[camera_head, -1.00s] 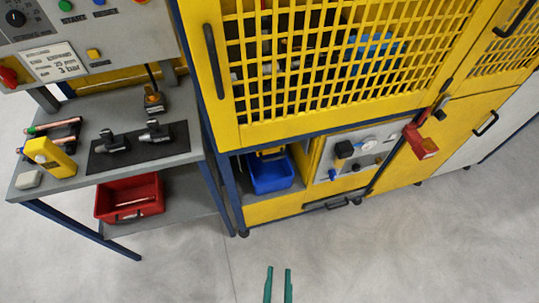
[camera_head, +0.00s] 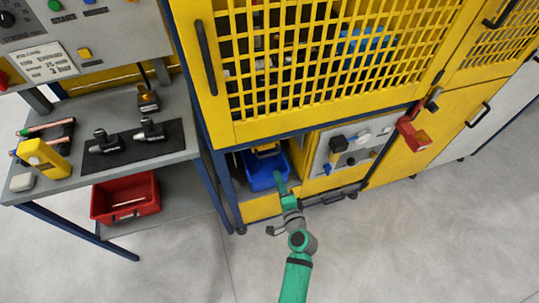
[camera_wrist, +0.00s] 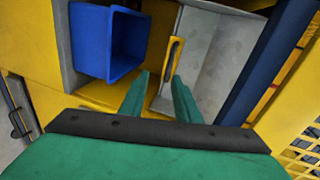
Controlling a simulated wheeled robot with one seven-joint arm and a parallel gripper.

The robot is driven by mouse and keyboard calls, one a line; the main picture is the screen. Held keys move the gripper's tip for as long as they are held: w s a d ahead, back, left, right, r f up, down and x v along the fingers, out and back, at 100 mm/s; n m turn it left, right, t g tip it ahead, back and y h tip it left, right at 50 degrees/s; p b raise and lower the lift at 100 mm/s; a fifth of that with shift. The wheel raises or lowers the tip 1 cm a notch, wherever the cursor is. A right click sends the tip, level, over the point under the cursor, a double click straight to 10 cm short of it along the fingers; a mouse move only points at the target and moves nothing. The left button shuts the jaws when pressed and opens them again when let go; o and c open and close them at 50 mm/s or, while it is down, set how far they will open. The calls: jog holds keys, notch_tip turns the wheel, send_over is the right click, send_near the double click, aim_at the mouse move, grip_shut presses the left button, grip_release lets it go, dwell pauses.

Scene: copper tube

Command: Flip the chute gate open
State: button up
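In the head view, the chute opening is low in the yellow machine, with a blue bin (camera_head: 260,174) inside it. A yellow piece (camera_head: 266,150), perhaps the chute gate, shows above the bin. The wrist view shows a yellow slotted piece (camera_wrist: 172,62) against grey sheet-metal walls, beside the blue bin (camera_wrist: 110,42). I cannot tell for sure that it is the gate. My gripper (camera_wrist: 160,80) has its two green fingers apart with nothing between them. The slotted piece is just beyond the fingertips. In the head view my gripper (camera_head: 281,180) is at the bin's right edge, and its fingers overlap.
A blue frame post (camera_wrist: 268,60) stands close at the right of the wrist view. Right of the opening is a grey panel with knobs and a gauge (camera_head: 363,139); a red lock (camera_head: 413,132) hangs further right. A workbench (camera_head: 180,145) with a red bin (camera_head: 126,197) stands at left.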

aim_at(269, 155)
jog(key=shift+y, duration=0.3)
jog(key=x, duration=0.4)
jog(key=r+x, duration=0.1)
jog(key=x, duration=0.3)
jog(key=r+x, duration=0.1)
jog(key=x, duration=0.4)
jog(key=shift+w+d, duration=0.15)
jog(key=shift+w, duration=0.05)
grip_shut()
